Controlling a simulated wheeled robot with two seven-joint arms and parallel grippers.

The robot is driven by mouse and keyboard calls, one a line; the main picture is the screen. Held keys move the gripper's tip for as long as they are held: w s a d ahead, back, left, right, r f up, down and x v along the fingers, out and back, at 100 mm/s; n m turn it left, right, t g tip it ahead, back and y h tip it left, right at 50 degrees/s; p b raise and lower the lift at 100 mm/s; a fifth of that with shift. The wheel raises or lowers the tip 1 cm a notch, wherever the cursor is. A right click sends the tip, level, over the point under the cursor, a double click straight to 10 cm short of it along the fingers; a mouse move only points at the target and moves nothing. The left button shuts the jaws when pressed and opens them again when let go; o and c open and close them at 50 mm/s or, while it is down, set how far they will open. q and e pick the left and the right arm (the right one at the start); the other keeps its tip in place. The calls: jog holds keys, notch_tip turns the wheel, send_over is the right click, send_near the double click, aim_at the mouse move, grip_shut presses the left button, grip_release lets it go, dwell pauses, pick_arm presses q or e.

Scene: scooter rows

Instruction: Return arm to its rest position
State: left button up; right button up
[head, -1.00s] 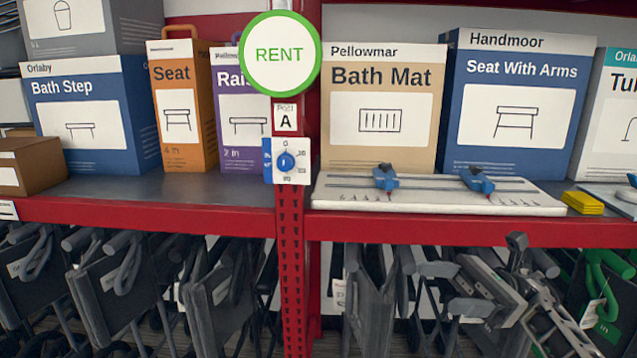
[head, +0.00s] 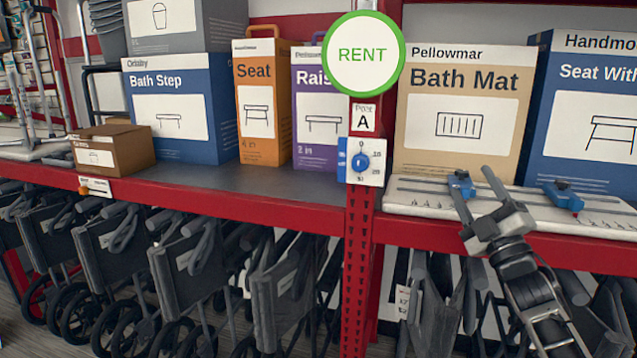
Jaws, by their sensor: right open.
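My right gripper (head: 482,208) is raised in front of the shelf at the right of the head view. My right arm (head: 540,310) comes up from the lower right corner. My left gripper is not in view.
A red shelf (head: 230,208) carries boxes, including Bath Step (head: 185,90), Seat (head: 262,145) and Bath Mat (head: 463,85). A red post (head: 358,270) bears a RENT sign (head: 362,54) and a dial (head: 362,162). Folded wheeled frames (head: 285,295) hang below. The shelf's middle is bare.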

jog(key=w+d+f+m+g+h, duration=0.2)
jog(key=d+f+m+g+h, duration=0.15)
jog(key=f+m, duration=0.3)
jog(key=w+d+f+m+g+h, duration=0.2)
jog(key=d+f+m+g+h, duration=0.15)
jog(key=f+m+h, duration=0.35)
jog(key=s+a+f+g+y, duration=0.1)
jog(key=s+a+f+y, duration=0.25)
jog(key=f, duration=0.25)
jog(key=s+a+f+g+y, duration=0.25)
jog(key=s+a+f, duration=0.65)
jog(key=s+f, duration=0.45)
jog(key=s+a+f+g, duration=0.1)
jog(key=s+a+f, duration=0.1)
jog(key=s, duration=0.5)
jog(key=s+a+f+g, duration=0.1)
jog(key=s+a+f, duration=0.2)
jog(key=s, duration=0.4)
jog(key=s+a+f+g, duration=0.1)
jog(key=s+a+f, duration=0.1)
jog(key=s, duration=0.5)
jog(key=shift+s+a+f+y, duration=0.25)
jog(key=shift+s+a+y, duration=0.15)
jog(key=shift+y, duration=0.05)
